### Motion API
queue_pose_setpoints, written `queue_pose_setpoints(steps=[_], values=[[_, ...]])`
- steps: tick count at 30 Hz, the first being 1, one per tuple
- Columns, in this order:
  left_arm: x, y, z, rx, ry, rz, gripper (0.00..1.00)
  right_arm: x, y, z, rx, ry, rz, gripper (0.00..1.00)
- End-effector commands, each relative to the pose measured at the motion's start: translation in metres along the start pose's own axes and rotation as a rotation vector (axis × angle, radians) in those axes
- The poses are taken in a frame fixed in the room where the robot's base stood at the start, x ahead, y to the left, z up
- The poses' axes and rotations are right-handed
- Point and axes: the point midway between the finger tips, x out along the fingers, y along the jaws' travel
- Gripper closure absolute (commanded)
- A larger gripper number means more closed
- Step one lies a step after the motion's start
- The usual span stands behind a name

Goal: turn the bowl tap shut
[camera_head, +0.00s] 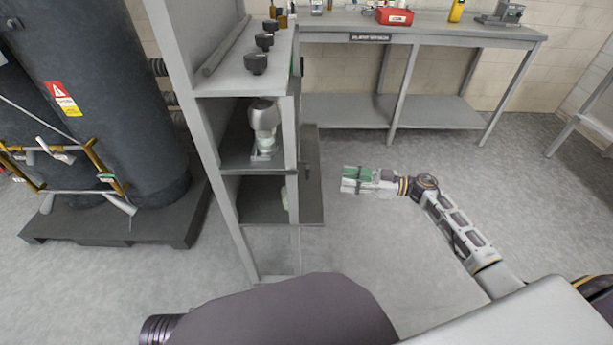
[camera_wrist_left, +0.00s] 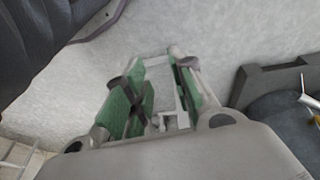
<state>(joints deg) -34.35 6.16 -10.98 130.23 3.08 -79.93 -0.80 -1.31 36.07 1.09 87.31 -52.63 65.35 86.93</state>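I cannot make out a bowl tap for certain in either view. A grey unit with a clear lower part (camera_head: 264,128) stands on the middle shelf of the grey rack; any tap on it is too small to tell. My right gripper (camera_head: 345,180) is over the floor to the right of the rack, pointing left, apart from everything; its opening is unclear. My left gripper is out of the head view. In the left wrist view my left gripper (camera_wrist_left: 154,60) has its green-padded fingers apart, with only floor seen between the tips.
Dark tanks (camera_head: 100,90) with yellow and white pipework (camera_head: 105,178) stand on a dark pallet (camera_head: 110,228) at left. The rack (camera_head: 225,130) holds black knobs (camera_head: 256,63) on top. A workbench (camera_head: 430,30) stands behind.

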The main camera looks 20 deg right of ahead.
Motion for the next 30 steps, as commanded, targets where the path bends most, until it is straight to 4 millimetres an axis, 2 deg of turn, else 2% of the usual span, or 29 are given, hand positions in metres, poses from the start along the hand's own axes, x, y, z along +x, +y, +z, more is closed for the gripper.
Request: queue_pose_setpoints(steps=[14,20,30], values=[[-0.001,0.0,-0.001,0.0,0.004,0.001,0.75,0.007,0.0,0.0,0.0,0.002,0.002,0.62],[-0.004,0.001,-0.002,0.0,0.013,0.003,0.75,0.026,0.001,0.0,-0.001,0.004,0.002,0.62],[-0.016,0.003,-0.007,0.001,0.038,0.009,0.75,0.07,0.001,0.0,-0.001,0.004,0.002,0.62]])
